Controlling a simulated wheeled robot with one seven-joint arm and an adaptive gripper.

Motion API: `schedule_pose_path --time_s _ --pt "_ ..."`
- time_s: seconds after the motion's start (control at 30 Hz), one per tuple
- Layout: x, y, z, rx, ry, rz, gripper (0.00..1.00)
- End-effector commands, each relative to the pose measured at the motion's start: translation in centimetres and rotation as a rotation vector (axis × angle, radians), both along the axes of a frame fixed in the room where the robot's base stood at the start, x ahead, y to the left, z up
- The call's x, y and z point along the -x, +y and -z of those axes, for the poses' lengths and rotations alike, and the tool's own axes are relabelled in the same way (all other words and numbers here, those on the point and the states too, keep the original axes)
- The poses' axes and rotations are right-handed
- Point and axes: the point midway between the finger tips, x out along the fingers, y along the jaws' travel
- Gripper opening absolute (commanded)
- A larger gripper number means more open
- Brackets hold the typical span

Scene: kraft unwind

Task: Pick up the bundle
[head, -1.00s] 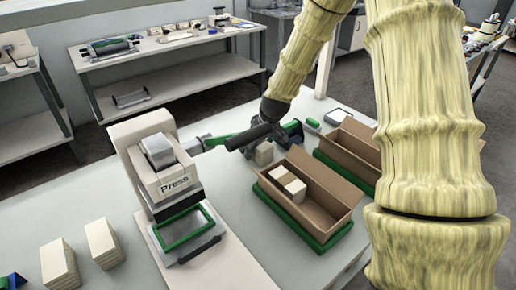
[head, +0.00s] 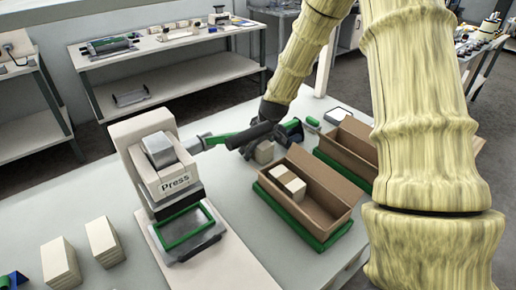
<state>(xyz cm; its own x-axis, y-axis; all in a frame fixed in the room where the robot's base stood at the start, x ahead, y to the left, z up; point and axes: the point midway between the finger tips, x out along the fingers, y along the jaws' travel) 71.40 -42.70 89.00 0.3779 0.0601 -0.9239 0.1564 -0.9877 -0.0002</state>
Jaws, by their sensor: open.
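My gripper (head: 265,143) is at the far side of the table, behind the near open box. The gripper is open. I cannot tell whether the fingers touch the bundle or stand around it. Other cream bundles (head: 289,183) lie in the near cardboard box (head: 328,187). Two cream stacks (head: 60,264) (head: 104,242) stand at the table's left front.
The press (head: 158,172) with its green-framed bed (head: 185,228) stands left of my gripper. The near box rests on a green tray (head: 300,225). A second cardboard box (head: 350,146) stands behind it. The tabletop (head: 60,205) left of the press is mostly clear.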

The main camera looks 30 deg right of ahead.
Motion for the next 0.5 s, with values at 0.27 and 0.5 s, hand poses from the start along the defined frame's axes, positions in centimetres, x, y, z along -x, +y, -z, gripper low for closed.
schedule_pose_path --time_s 0.27,0.5 --pt "-0.01 0.01 0.09 0.000 0.000 -0.001 0.75" --pt "0.01 0.02 0.12 0.000 0.000 -0.001 0.44"
